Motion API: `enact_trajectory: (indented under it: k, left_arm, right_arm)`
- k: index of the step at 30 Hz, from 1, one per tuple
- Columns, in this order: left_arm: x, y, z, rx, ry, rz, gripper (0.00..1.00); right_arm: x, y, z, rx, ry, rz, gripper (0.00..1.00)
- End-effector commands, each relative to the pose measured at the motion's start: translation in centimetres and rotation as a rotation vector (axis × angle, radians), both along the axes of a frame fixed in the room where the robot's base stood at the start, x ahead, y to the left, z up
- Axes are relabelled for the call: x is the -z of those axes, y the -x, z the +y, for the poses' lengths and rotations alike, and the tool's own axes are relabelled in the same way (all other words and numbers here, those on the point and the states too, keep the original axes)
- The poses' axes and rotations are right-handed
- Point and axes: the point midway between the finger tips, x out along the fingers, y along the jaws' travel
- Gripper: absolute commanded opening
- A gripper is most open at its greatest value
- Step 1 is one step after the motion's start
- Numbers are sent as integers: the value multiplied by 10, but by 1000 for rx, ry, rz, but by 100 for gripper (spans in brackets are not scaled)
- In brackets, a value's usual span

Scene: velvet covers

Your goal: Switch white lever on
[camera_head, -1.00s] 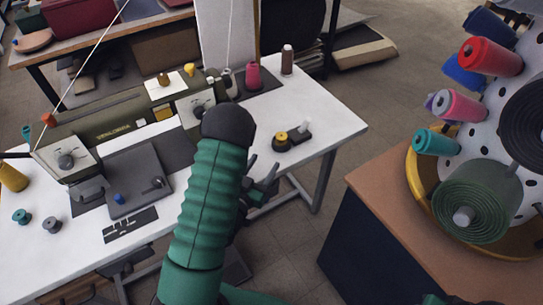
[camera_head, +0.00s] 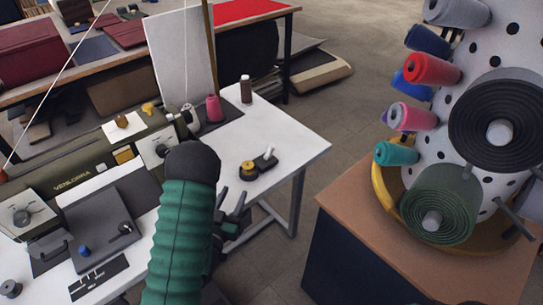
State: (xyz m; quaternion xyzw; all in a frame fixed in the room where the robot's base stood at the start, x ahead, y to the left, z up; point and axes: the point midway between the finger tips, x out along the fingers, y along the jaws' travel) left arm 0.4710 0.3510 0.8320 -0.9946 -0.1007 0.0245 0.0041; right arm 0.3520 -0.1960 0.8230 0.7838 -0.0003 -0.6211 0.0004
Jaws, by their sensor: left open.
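A small dark switch unit (camera_head: 264,163) sits near the right edge of the white sewing table, with a white lever (camera_head: 269,152) sticking up from it, tilted slightly. A round yellow-topped piece (camera_head: 248,168) is beside it on the left. My left gripper (camera_head: 240,212) is open and empty, in front of and below the lever in the picture, apart from it and by the table's front edge. My green left arm hides part of the gripper and table. My right gripper is out of view.
A sewing machine (camera_head: 75,185) stands on the table to the left. A pink spool (camera_head: 214,108) and a brown spool (camera_head: 246,89) stand behind the switch. A brown-topped cabinet (camera_head: 350,215) with fabric rolls stands at right. Table around the switch is clear.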

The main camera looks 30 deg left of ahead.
Motion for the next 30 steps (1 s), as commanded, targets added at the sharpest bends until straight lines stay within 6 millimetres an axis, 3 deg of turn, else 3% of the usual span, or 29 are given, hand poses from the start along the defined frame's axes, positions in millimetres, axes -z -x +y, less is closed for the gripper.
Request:
enact_trajectory:
  k: [1, 5, 9, 15, 20, 30]
  left_arm:
    - [8, -6, -4, -2, -22, -5, 36]
    - [25, -34, -18, -49, -139, -39, 19]
    - [31, -64, -50, -155, -265, -119, 1]
    - [29, -69, -98, -310, -306, -218, 0]
    - [25, -63, -113, -370, -298, -243, 0]
    - [23, -64, -113, -377, -298, -243, 0]
  right_arm:
    - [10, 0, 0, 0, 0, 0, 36]
    - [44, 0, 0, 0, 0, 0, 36]
    - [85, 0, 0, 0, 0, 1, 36]
    - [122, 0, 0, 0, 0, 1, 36]
    - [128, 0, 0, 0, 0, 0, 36]
    - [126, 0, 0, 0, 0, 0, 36]
